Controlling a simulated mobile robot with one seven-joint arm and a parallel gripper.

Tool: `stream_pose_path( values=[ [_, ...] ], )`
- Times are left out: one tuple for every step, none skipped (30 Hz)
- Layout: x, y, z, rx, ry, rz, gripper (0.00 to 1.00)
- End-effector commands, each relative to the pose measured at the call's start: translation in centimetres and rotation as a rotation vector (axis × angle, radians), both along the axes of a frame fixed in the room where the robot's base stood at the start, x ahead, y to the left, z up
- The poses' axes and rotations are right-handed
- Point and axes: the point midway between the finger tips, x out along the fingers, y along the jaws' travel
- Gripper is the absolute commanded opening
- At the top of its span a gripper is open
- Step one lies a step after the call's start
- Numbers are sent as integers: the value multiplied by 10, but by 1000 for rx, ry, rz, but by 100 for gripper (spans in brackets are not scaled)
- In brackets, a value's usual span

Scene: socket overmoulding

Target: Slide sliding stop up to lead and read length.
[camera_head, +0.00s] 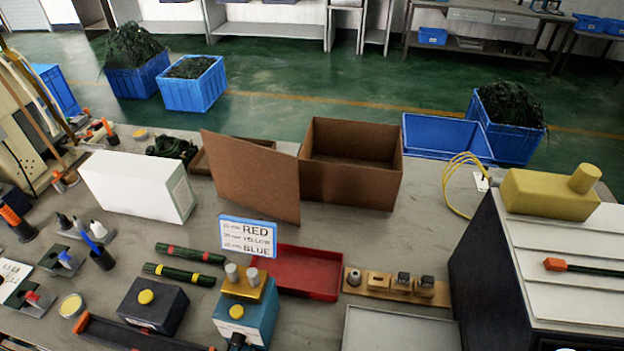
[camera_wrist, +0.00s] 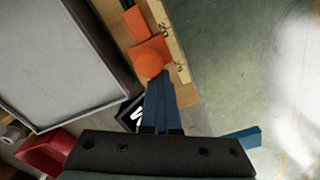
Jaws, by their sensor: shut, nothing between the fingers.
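In the wrist view, an orange sliding stop (camera_wrist: 151,47) with a round orange knob (camera_wrist: 149,64) sits on a wooden board marked with a number scale (camera_wrist: 168,30). Beyond it is another orange piece (camera_wrist: 134,22), which looks like the lead's end, close to the stop; whether they touch I cannot tell. My gripper (camera_wrist: 157,80) is shut and empty, its blue fingers reaching to the knob. The fingertips are at or just behind the knob; contact is unclear. The scale reading at the stop cannot be read with certainty. My gripper does not show in the head view.
A grey tray (camera_wrist: 62,115) lies left of the board in the wrist view, with a red tray (camera_wrist: 48,154) below it. Green floor (camera_wrist: 225,75) is open to the right. In the head view, an orange-ended lead (camera_head: 590,269) lies on the white-topped machine (camera_head: 545,240).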

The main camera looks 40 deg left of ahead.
Motion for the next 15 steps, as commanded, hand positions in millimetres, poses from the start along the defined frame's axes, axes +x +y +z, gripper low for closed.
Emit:
stream_pose_path(
  values=[
    [1, -5, 0, -9, -2, -7, 0],
    [0, -4, 0, -9, -2, -7, 0],
    [0, -3, 0, -9, -2, -7, 0],
    [-1, -3, 0, -9, -2, -7, 0],
    [-1, -2, 0, -10, -2, -7, 0],
    [-2, 0, 0, -9, -1, -7, 0],
    [-3, 1, 0, -9, -1, -6, 0],
    [-3, 2, 0, -9, -1, -6, 0],
    [-4, 4, 0, -9, -1, -5, 0],
    [-5, 5, 0, -8, -1, -4, 0],
    [-6, 6, 0, -8, -1, -4, 0],
    [-6, 8, 0, -7, 0, -4, 0],
    [-6, 8, 0, -7, -1, -4, 0],
    [-7, 9, 0, -6, -1, -4, 0],
    [-7, 9, 1, -6, -1, -3, 0]
  ],
)
